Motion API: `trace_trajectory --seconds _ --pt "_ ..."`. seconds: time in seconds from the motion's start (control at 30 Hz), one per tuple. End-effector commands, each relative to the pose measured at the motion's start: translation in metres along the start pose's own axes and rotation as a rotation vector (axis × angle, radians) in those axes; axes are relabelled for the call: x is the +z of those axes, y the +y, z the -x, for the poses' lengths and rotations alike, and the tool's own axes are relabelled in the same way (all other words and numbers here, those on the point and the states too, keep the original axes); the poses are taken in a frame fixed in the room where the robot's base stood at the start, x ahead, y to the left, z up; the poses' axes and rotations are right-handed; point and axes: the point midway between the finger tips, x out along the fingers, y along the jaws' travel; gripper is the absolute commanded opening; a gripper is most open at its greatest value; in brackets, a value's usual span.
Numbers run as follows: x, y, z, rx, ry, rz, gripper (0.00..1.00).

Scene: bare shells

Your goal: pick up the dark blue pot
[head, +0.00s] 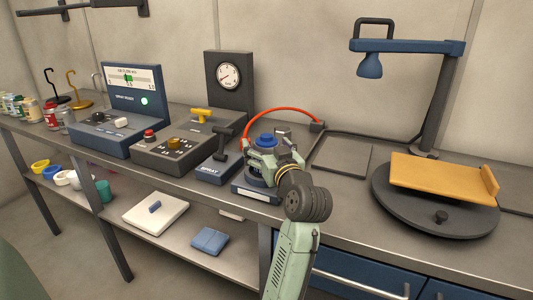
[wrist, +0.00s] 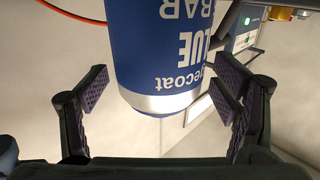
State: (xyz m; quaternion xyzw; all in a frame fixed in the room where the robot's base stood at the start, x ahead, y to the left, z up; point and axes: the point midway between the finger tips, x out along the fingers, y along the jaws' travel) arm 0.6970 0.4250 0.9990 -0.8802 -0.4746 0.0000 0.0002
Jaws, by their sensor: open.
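The dark blue pot (wrist: 158,45) fills the upper middle of the wrist view, with white lettering and a pale band at one end. In the head view, what looks like its blue top (head: 265,139) shows between the jaws, and the rest is mostly hidden by my gripper (head: 264,158). My gripper is open. In the wrist view its two dark, ridged fingers (wrist: 163,92) stand to the left and right of the pot, with a visible gap on each side.
A red hose (head: 280,110) arches close behind the pot. The SPRAY lever unit (head: 219,165) stands close at left, with a control box (head: 172,152) beyond. At right, a dark turntable (head: 400,212) bears an orange board (head: 440,175) beneath a blue lamp arm (head: 410,47).

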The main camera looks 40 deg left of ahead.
Motion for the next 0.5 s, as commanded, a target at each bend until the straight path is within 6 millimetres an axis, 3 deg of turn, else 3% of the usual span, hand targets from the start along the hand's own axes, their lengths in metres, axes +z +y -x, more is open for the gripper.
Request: trace_trajectory --seconds 0.27,0.5 --pt "0.0010 -0.0002 -0.0051 0.000 0.000 0.000 0.81" --pt "0.0009 -0.0001 -0.0048 0.000 0.000 0.000 0.66"
